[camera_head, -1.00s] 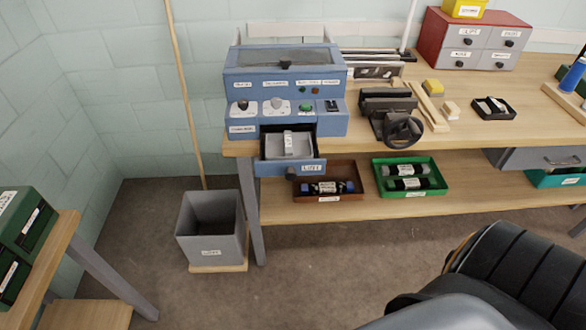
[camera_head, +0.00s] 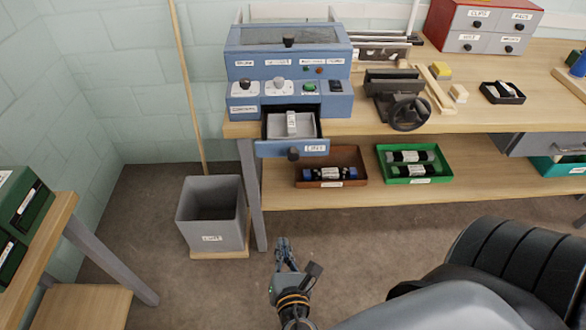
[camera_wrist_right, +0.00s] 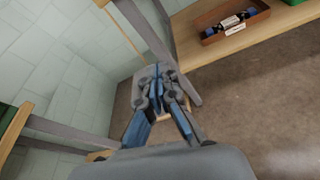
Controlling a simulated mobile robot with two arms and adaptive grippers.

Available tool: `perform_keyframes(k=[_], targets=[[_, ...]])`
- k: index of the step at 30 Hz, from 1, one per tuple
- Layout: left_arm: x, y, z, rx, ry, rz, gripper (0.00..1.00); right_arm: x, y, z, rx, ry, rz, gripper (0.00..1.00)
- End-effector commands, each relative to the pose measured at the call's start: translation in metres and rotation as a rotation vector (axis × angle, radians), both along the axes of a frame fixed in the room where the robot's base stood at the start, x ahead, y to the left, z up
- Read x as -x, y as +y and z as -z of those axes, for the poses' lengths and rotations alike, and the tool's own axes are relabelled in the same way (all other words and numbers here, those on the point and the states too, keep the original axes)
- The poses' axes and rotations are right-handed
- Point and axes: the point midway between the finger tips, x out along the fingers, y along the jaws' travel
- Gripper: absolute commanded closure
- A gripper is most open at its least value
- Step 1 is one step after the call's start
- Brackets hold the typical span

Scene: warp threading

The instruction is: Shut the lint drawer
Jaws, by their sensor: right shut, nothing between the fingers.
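The lint drawer (camera_head: 318,148) stands pulled out at the front of the blue machine (camera_head: 288,74), below its control panel. It has a blue front with a dark knob (camera_head: 293,154) and a "LINT" label, and a light grey inside holding a pale labelled piece. My right gripper (camera_head: 283,243) is in the head view, low and in front of the bench, well below the drawer and apart from it. Its fingers are shut and empty; they also show in the right wrist view (camera_wrist_right: 158,72). The drawer is not seen in the wrist view. My left gripper is not in view.
A grey bin (camera_head: 211,214) stands on the floor left of the bench leg. A brown tray (camera_head: 357,168) and a green tray (camera_head: 436,166) sit on the lower shelf, right of and below the drawer. A pole leans behind the bin.

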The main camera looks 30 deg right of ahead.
Motion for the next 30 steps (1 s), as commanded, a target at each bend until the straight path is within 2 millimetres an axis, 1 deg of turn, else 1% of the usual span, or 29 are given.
perform_keyframes(k=[1, 3, 6, 9, 11, 14, 17, 24, 30], targets=[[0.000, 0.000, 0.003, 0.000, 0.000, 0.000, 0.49, 0.000, -0.008, -0.030, 0.093, -0.036, 0.013, 1.00], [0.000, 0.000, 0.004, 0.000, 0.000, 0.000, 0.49, 0.002, -0.017, -0.067, 0.211, -0.071, 0.036, 1.00], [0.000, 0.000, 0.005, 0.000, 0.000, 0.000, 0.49, 0.006, -0.026, -0.101, 0.317, -0.099, 0.066, 1.00], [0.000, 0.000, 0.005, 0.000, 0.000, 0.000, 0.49, 0.006, -0.031, -0.116, 0.366, -0.110, 0.081, 1.00], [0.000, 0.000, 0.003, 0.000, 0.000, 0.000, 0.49, 0.003, -0.034, -0.119, 0.375, -0.111, 0.084, 1.00], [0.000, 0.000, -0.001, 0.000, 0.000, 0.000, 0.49, -0.008, -0.039, -0.120, 0.374, -0.112, 0.082, 1.00], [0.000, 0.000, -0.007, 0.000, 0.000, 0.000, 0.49, -0.024, -0.049, -0.121, 0.373, -0.113, 0.083, 1.00], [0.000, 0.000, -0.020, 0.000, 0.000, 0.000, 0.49, -0.069, -0.077, -0.121, 0.373, -0.113, 0.081, 1.00], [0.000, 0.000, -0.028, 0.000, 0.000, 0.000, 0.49, -0.097, -0.094, -0.119, 0.370, -0.112, 0.082, 1.00]])
